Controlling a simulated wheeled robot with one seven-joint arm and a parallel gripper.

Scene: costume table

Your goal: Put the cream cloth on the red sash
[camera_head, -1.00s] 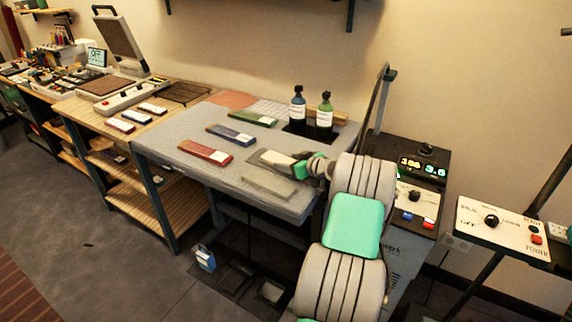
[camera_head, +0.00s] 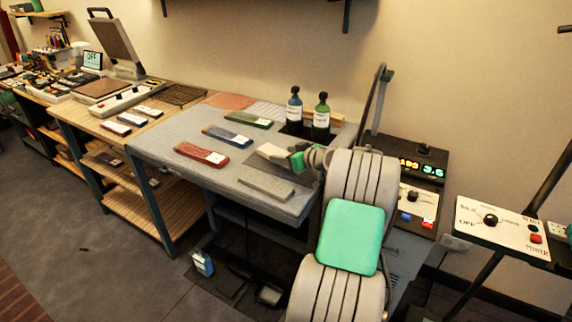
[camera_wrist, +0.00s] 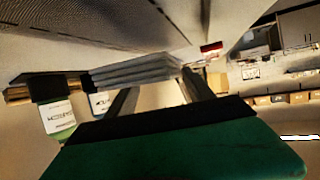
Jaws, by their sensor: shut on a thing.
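The red sash (camera_head: 202,154), a folded red strip with a pale label, lies flat on the left front part of the grey table. My gripper (camera_head: 287,157) is shut on the cream cloth (camera_head: 271,152), a pale folded pad, and holds it to the right of the red sash, apart from it. In the wrist view the cloth (camera_wrist: 140,69) shows as a layered stack between the fingers of my gripper (camera_wrist: 158,92). A small red and white thing (camera_wrist: 211,50) shows beyond it there; I cannot tell if it is the sash.
A blue strip (camera_head: 227,137) and a green strip (camera_head: 249,120) lie behind the sash. A grey folded pad (camera_head: 266,184) lies near the front edge. Two bottles, one blue (camera_head: 294,109) and one green (camera_head: 321,117), stand at the back right.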

